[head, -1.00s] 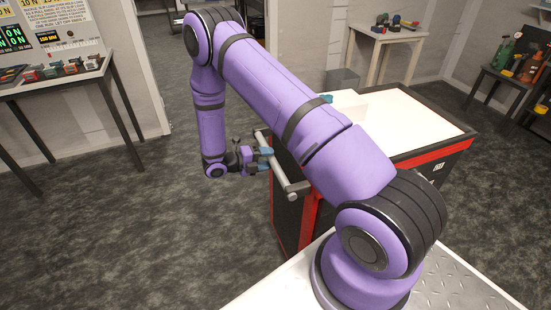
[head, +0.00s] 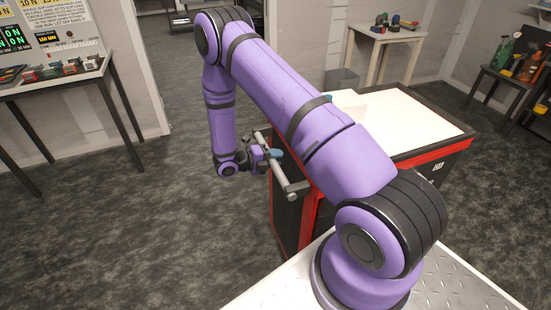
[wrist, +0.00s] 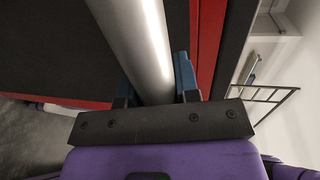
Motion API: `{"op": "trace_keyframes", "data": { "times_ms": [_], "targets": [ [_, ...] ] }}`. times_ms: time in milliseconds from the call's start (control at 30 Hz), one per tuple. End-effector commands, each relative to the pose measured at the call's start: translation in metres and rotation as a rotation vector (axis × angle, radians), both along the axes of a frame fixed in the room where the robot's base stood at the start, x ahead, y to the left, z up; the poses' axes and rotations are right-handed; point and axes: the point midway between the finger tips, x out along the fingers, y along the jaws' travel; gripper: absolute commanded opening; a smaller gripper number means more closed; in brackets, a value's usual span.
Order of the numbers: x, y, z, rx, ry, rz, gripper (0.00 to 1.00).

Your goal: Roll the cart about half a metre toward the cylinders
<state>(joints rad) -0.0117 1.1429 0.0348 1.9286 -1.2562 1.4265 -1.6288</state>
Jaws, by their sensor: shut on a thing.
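The cart (head: 425,130) has a white top, red edging and dark sides, and stands right of centre in the head view, partly hidden by my arm. Its grey handle bar (head: 287,178) runs along the left side. My gripper (head: 271,154) is at this bar, away from its near end. In the wrist view the silver bar (wrist: 138,40) passes between the blue fingers, and my gripper is shut on it. A green cylinder (head: 505,54) and an orange one (head: 532,66) stand on a dark table at the far right.
A white block (head: 347,104) sits on the cart top. A wooden table (head: 388,37) with tools and a grey bin (head: 342,78) stand behind the cart. A bench (head: 60,82) is at the left. Dark carpet (head: 130,230) is clear at the left front.

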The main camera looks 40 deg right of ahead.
Motion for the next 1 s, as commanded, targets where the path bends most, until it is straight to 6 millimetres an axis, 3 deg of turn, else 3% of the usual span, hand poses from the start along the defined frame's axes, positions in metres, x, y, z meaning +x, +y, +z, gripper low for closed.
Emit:
{"op": "trace_keyframes", "data": {
  "times_ms": [167, 367, 1000],
  "targets": [
    [-0.001, -0.004, 0.000, 0.000, 0.000, -0.001, 0.00],
    [-0.008, -0.023, 0.000, -0.003, 0.002, -0.005, 0.00],
    [-0.040, -0.134, 0.001, -0.003, 0.002, -0.004, 0.00]
  ]
}}
